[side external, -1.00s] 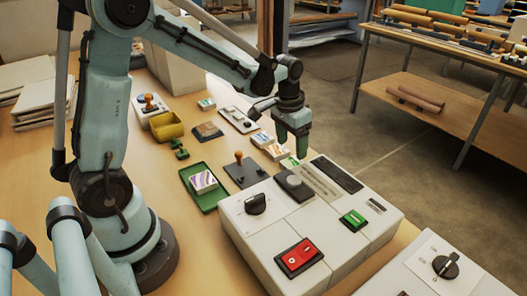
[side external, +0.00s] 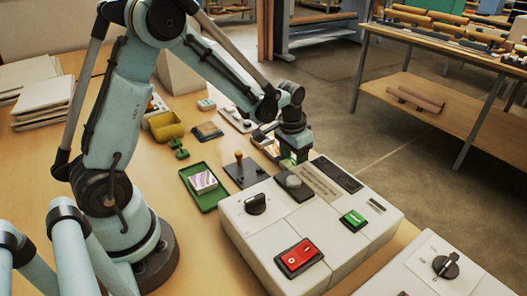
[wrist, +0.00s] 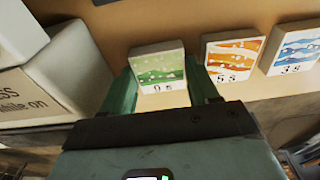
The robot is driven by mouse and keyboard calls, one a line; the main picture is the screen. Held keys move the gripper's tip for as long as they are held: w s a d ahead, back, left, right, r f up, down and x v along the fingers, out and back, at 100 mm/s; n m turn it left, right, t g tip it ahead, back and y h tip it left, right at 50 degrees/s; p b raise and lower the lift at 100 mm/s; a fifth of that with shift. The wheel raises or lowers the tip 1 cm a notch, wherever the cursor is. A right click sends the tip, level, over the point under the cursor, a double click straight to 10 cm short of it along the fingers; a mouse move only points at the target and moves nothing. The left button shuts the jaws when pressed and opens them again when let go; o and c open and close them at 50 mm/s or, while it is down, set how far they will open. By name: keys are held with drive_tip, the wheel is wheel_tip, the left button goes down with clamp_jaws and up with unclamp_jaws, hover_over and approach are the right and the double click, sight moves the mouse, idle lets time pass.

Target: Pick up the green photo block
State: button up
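The green photo block (wrist: 159,66), a pale tile with a green wave picture and digits, lies flat on the table in the wrist view. My gripper (wrist: 163,85) is open, with one green finger on each side of the block's near part; a narrow gap seems to show beside it. In the side external view my gripper (side external: 293,160) is low, just behind the laminator. The block is mostly hidden there by the fingers and the machine.
An orange block (wrist: 235,57) and a blue block (wrist: 292,47) lie to the right in the wrist view. The white laminator (side external: 310,225) stands close to the gripper. A green tray (side external: 208,203) holds a purple-patterned block (side external: 203,182). A dark plate with a wooden-knobbed stamp (side external: 240,165) is nearby.

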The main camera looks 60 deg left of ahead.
drive_tip(key=c, duration=0.6)
drive_tip(key=shift+o, duration=0.2)
drive_tip(key=shift+r, duration=0.1)
